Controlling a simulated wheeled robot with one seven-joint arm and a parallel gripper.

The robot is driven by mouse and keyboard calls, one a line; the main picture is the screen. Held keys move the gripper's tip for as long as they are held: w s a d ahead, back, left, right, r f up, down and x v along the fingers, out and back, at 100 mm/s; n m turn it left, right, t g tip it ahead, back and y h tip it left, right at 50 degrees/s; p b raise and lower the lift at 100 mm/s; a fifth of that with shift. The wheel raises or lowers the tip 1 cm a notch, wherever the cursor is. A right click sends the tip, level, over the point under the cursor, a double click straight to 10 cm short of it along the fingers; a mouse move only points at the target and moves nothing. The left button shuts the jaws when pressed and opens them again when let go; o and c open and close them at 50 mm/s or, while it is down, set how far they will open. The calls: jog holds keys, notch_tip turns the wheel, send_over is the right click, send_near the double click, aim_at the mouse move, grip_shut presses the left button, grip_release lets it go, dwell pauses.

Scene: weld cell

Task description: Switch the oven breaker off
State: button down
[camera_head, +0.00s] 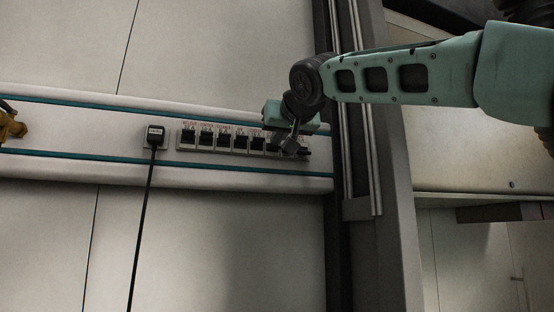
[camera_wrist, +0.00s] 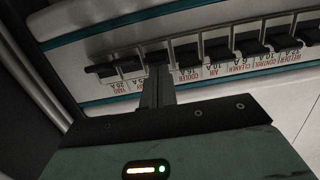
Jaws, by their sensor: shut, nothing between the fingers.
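A row of labelled breakers (camera_head: 223,140) is set in the white wall rail. In the wrist view the row (camera_wrist: 217,47) appears upside down, with labels such as welder, control, cleaner, air and cooler. In the head view my gripper (camera_head: 291,146) covers the row's right part.
A yellow fitting (camera_head: 10,127) is at the far left of the rail. A dark upright post (camera_head: 391,215) stands just right of the rail's end.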

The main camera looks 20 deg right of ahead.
jog(key=s+r+b, duration=0.1)
jog(key=s+b, duration=0.1)
jog(key=s, duration=1.5)
jog(key=shift+s+r+b, duration=0.25)
jog(key=shift+r+b, duration=0.15)
jog(key=shift+a, duration=0.1)
